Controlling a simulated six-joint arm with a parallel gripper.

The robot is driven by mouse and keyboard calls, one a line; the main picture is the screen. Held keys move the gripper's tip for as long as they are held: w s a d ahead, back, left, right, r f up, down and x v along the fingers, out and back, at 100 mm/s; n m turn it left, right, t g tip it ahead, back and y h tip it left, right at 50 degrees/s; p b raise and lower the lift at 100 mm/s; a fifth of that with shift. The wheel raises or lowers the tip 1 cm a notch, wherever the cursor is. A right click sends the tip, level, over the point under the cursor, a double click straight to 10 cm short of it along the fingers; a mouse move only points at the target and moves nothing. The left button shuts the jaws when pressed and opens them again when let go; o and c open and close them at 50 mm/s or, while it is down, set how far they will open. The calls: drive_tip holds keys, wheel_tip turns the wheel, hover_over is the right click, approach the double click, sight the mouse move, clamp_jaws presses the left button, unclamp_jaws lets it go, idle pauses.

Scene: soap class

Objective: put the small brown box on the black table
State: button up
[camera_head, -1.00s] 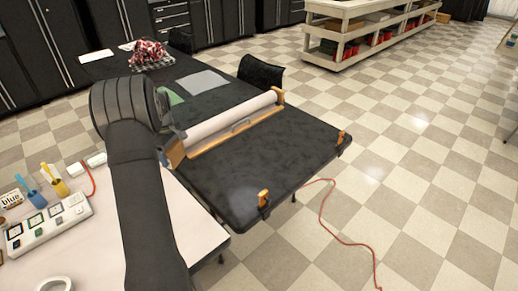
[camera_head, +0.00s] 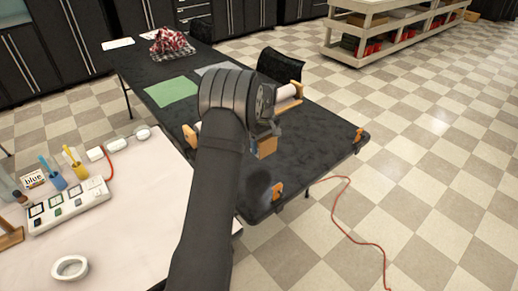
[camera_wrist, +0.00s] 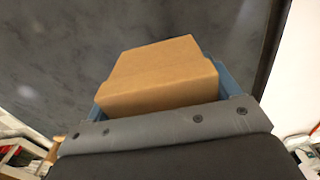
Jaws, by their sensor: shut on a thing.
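The small brown box (camera_wrist: 160,75) is held in my gripper (camera_wrist: 172,92), between its blue fingers in the wrist view. In the head view the box (camera_head: 266,147) shows below the end of my gripper (camera_head: 268,132), above the black table (camera_head: 320,150). My arm hides part of the table's near side. A dark shadow lies on the tabletop below the box, and the box looks apart from the surface. The wrist view shows the dark tabletop (camera_wrist: 60,50) beyond the box.
A paper roll on a wooden holder (camera_head: 290,95) crosses the black table behind my gripper. Orange clamps (camera_head: 277,191) grip its edge. The front right tabletop is bare.

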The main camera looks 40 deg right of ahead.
drive_tip(key=w+f, duration=0.1)
drive_tip(key=w, duration=0.1)
drive_tip(key=w+a+f, duration=0.1)
drive_tip(key=w+f, duration=0.1)
drive_tip(key=w, duration=0.1)
drive_tip(key=w+a+f, duration=0.1)
drive_tip(key=w+f, duration=0.1)
drive_tip(key=shift+w, duration=0.35)
drive_tip(key=shift+f, duration=1.9)
drive_tip(key=shift+f, duration=0.15)
drive_tip(key=o, duration=1)
drive_tip(key=shift+c, duration=0.2)
wheel_tip(320, 180, up, 12)
drive_tip(key=shift+r, duration=0.2)
